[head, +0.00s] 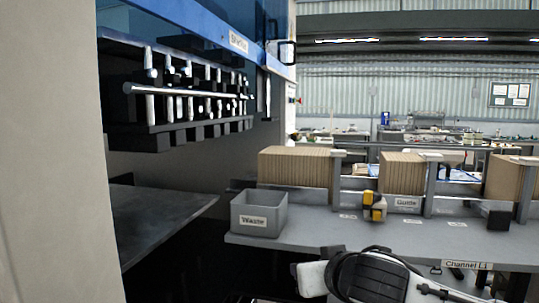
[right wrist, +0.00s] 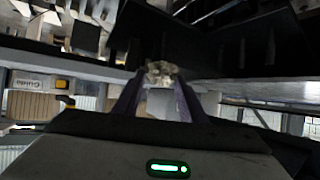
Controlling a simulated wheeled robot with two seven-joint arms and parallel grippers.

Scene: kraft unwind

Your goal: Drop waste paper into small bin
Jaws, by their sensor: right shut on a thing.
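The small grey bin (head: 258,225), labelled "Waste", stands upright at the left end of the grey bench; the inside bottom is hidden. My right gripper (right wrist: 160,80) is shut on a crumpled piece of waste paper (right wrist: 163,72), held between the fingertips in the right wrist view. In the head view my right arm shows at the bottom centre, right of the bin and in front of the bench; its fingers and the paper cannot be made out there. My left gripper is in neither view.
Stacks of brown cardboard (head: 295,170) stand behind the bin between grey guides. A yellow-and-black clamp (head: 373,205) sits on the bench (head: 320,233) right of the bin. A blue-and-white machine (head: 215,30) and a dark metal table (head: 160,215) are at left.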

